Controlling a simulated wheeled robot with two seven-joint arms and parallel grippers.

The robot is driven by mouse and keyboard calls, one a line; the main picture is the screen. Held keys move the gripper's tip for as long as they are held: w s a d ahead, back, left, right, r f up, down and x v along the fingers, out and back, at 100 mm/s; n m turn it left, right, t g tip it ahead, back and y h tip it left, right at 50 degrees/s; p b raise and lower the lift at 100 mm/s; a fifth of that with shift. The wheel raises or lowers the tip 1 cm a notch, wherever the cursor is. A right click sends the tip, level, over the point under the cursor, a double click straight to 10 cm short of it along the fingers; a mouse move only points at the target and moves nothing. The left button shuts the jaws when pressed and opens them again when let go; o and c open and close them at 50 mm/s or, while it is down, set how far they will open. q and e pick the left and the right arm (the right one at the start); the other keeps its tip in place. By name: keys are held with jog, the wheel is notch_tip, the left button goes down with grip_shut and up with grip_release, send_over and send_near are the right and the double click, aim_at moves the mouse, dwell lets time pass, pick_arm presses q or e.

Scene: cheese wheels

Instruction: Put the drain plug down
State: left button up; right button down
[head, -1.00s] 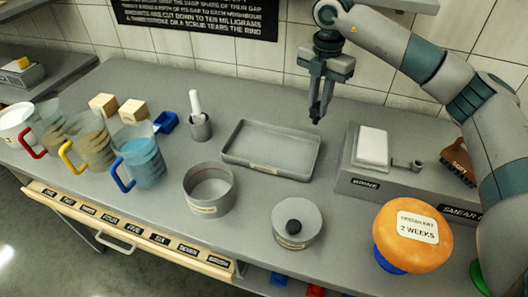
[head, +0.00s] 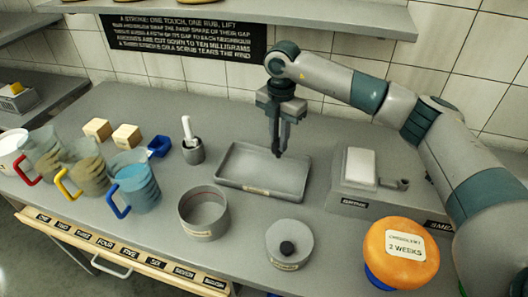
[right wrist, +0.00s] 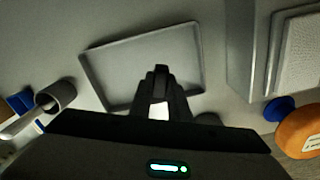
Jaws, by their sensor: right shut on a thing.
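My right gripper (head: 277,146) points down over the right back part of the shallow grey tray (head: 232,183). Its fingers are shut on a small dark thing at their tips, which I take to be the drain plug (head: 278,155); its shape is mostly hidden. In the right wrist view the closed fingers (right wrist: 160,82) stand in front of the tray (right wrist: 108,58). The tray looks empty. I cannot tell how far the fingertips are above it. My left gripper is not in view.
Jugs (head: 135,183) and a pestle cup (head: 193,152) are left.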

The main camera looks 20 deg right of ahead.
jog(key=a+f, duration=0.1)
jog(key=a, duration=0.1)
jog(key=w+a+f+p, duration=0.1)
jog(key=a, duration=0.1)
jog(key=shift+w+f, duration=0.1)
jog(key=shift+f, duration=0.2)
notch_tip(320, 180, down, 3)
jog(key=shift+p, duration=1.1)
jog(key=shift+f, duration=0.5)
